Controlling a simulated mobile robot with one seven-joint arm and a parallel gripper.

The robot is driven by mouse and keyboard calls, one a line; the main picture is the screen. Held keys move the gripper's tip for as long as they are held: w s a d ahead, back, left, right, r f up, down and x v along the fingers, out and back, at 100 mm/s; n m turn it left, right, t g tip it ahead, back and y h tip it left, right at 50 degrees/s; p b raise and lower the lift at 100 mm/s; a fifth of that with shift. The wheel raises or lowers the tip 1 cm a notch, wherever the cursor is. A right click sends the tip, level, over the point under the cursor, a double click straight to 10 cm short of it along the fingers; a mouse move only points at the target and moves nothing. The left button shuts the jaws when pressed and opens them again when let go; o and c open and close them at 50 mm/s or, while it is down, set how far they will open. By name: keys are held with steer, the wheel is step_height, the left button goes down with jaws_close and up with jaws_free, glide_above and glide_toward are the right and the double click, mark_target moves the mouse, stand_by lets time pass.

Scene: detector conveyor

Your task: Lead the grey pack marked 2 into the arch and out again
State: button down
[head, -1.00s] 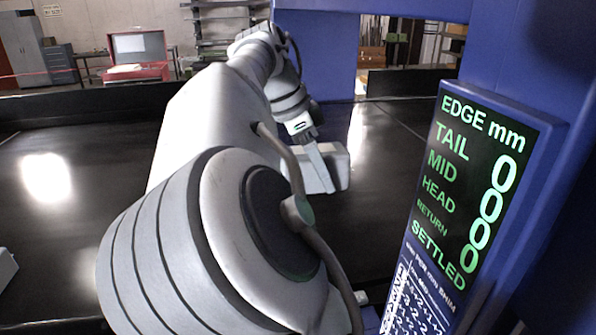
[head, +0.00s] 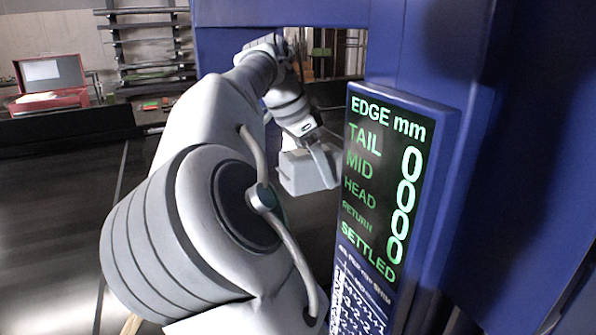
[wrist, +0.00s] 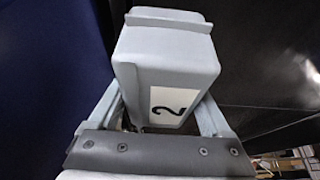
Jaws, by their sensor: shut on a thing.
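The grey pack marked 2 (wrist: 166,60) shows in the wrist view, its white label with a black 2 facing the camera. My gripper (wrist: 163,110) is shut on the pack, with a finger on either side of it. In the head view the pack (head: 305,172) hangs from my gripper (head: 318,150) over the dark belt, beside the blue arch (head: 420,40) and behind its display. Whether the pack is inside the opening, and whether it touches the belt, I cannot tell.
The display panel (head: 385,190) reads TAIL, MID, HEAD and RETURN all 0, then SETTLED. The dark conveyor belt (head: 60,210) is clear at the left. A red case (head: 50,85) and a shelf rack (head: 145,45) stand in the background.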

steer(key=w+d+p, duration=0.2)
steer(key=w+d, duration=0.3)
steer(key=d, duration=0.8)
steer(key=s+a, duration=0.5)
steer(key=a, duration=0.7)
steer(key=s+a, duration=0.5)
steer(key=a, duration=0.8)
steer(key=s+a, duration=0.5)
steer(key=a, duration=0.7)
steer(key=shift+s+a, duration=0.15)
steer(key=shift+a, duration=0.15)
steer(key=shift+r, duration=0.1)
